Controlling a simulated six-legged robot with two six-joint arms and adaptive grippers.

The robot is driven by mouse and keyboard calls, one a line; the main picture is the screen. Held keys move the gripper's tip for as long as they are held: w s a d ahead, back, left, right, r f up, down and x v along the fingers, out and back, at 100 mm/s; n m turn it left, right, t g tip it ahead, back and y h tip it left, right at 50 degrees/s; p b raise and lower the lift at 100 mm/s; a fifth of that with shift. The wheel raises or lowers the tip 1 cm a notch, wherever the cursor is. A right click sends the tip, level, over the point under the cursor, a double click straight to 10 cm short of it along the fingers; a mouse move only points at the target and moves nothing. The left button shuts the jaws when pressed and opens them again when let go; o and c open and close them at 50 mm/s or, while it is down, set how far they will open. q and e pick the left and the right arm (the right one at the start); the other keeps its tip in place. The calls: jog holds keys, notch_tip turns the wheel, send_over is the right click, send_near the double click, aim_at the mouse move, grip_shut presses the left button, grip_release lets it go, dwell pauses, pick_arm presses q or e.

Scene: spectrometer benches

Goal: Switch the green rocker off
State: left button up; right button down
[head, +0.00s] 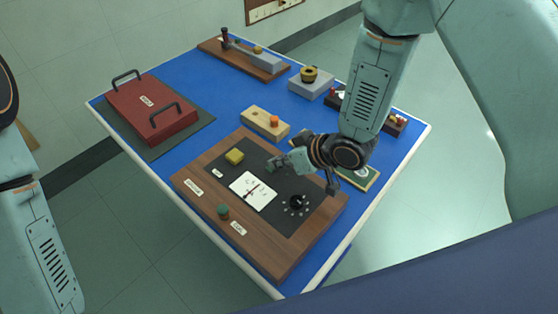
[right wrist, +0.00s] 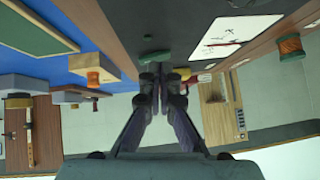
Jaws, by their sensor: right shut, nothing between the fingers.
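The green rocker (head: 270,166) sits on the dark panel (head: 215,172) of a wooden board, above and right of the white meter (head: 252,190). In the right wrist view the green rocker (right wrist: 157,57) shows just beyond my fingertips. My right gripper (head: 279,163) is shut and empty, its tips right by the rocker and partly covering it in the head view. I cannot tell whether they touch, or which way the rocker is tilted. My left gripper is not in view.
A wooden block with an orange top (head: 265,123) stands behind. A red case (head: 152,110) lies at the left.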

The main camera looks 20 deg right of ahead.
aim_at(278, 174)
jog(key=shift+r+p, duration=0.5)
jog(key=r+p, duration=0.3)
jog(key=shift+s+a+r, duration=0.2)
jog(key=shift+s+r, duration=0.05)
jog(key=shift+r, duration=0.1)
jog(key=s+a+v, duration=0.1)
jog(key=v, duration=0.8)
jog(key=shift+s, duration=0.25)
jog(key=shift+s, duration=0.1)
